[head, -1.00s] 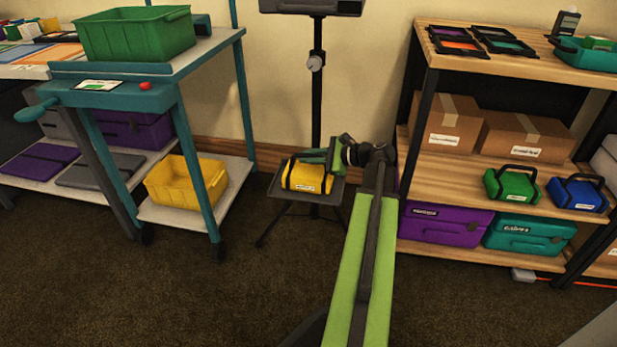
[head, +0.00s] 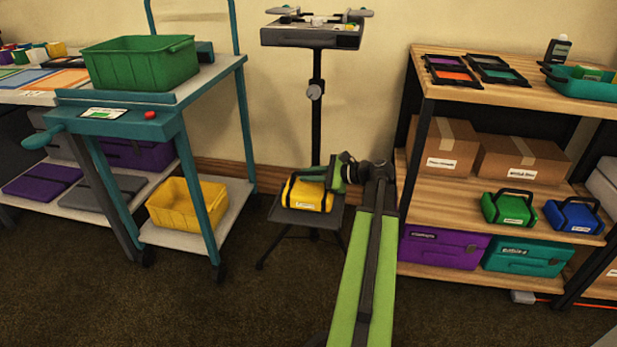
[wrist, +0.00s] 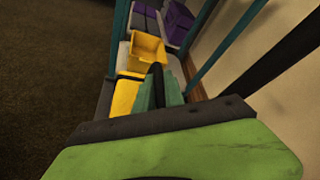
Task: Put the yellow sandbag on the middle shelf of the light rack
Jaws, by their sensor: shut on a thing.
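The yellow sandbag (head: 306,197), with a white label, is at the small dark tray (head: 308,219) low on the stand in the middle of the head view. I cannot tell whether it still touches the tray. My gripper (head: 334,173) is at the bag's right upper side, shut on it. In the wrist view the fingers (wrist: 160,92) close around the black handle, and part of the yellow bag (wrist: 126,97) shows beside them. The light rack (head: 420,130) stands at the right. Its middle shelf (head: 436,183) has cardboard boxes behind and green and blue bags in front.
The middle shelf's front left part is bare. A green bag (head: 509,209) and a blue bag (head: 573,215) sit to its right. A teal cart (head: 120,97) with a yellow bin (head: 187,205) stands left. A stand pole (head: 316,130) rises behind the tray.

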